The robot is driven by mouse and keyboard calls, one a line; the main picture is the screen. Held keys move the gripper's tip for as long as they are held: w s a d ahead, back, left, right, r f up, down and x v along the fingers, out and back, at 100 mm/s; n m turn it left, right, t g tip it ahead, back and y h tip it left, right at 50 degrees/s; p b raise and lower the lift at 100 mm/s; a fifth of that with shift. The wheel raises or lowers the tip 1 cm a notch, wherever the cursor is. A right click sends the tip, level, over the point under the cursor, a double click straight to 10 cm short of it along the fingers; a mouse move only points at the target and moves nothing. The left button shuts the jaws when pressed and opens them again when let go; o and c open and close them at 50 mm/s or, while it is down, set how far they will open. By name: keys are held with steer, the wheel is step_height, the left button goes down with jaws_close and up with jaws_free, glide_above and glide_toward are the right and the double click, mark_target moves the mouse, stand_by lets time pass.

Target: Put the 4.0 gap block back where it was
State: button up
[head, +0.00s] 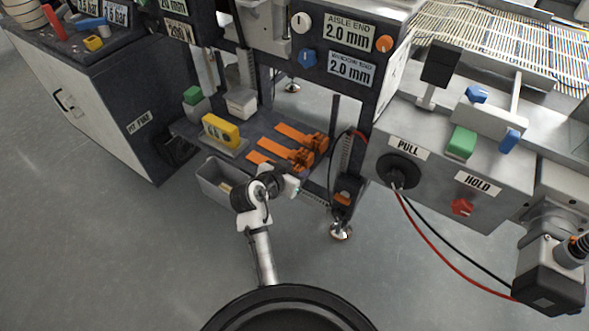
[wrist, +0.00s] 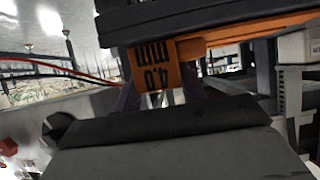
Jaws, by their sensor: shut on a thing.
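An orange strip (wrist: 255,33) runs from the block toward the upper right, below a dark slab. In the head view my gripper (head: 294,186) is at the front edge of a dark shelf (head: 225,158) that bears orange gap blocks (head: 300,140). Their labels are too small to read there, and I cannot tell whether the held block touches the shelf.
A yellow block (head: 221,130) stands on the shelf left of the orange pieces. A grey open bin (head: 215,183) is below the shelf. A post with a levelling foot (head: 340,231) stands right of my gripper. Red and black cables (head: 430,240) hang farther right.

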steer(key=shift+f, duration=0.1)
steer(key=o, duration=1.1)
steer(key=shift+r, duration=0.25)
steer(key=v, duration=1.2)
steer(key=shift+f+b, duration=0.2)
steer(key=shift+b, duration=0.15)
steer(key=shift+s, duration=0.1)
